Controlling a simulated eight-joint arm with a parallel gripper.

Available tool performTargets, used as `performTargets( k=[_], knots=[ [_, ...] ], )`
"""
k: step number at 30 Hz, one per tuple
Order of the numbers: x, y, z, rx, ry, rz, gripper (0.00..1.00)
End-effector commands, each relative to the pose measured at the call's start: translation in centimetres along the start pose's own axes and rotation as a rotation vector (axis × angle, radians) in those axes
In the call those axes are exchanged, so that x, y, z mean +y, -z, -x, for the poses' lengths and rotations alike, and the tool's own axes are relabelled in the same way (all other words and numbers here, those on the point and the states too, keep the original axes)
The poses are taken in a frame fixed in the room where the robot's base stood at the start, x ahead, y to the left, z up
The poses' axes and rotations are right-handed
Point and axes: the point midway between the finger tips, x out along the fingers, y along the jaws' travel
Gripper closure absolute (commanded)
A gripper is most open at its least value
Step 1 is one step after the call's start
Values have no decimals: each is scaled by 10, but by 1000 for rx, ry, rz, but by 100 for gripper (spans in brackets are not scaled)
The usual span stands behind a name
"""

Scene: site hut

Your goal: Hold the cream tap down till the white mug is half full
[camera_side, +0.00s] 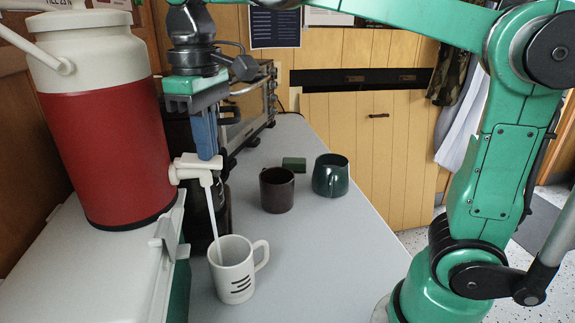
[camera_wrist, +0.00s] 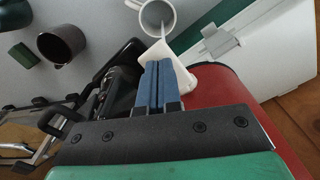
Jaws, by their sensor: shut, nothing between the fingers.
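The cream tap (camera_side: 196,169) sticks out from the foot of the red drinks cooler (camera_side: 105,130). My gripper (camera_side: 206,155) is shut and empty, its blue fingertips down against the top of the tap. A thin pale stream (camera_side: 214,212) runs from the spout into the white mug (camera_side: 237,279), which stands upright on the grey counter below. In the wrist view, the blue fingers (camera_wrist: 159,85) cover part of the tap (camera_wrist: 160,54), and the stream enters the mug (camera_wrist: 146,17). I cannot read the level in the mug.
A dark brown mug (camera_side: 277,191), a dark green jug (camera_side: 330,177) and a small green block (camera_side: 294,164) stand farther back on the counter (camera_side: 330,240). A toaster oven (camera_side: 262,95) stands behind my gripper. The red cooler rests on a white-lidded box (camera_side: 75,270). The counter's right side is clear.

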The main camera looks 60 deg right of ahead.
Motion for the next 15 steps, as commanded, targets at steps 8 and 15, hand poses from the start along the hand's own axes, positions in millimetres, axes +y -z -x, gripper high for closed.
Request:
performTargets(
  k=[8, 15],
  knots=[
    [0, 0, 1, 0, 0, 0, 100],
    [0, 0, 29, 0, 0, 0, 100]
  ],
)
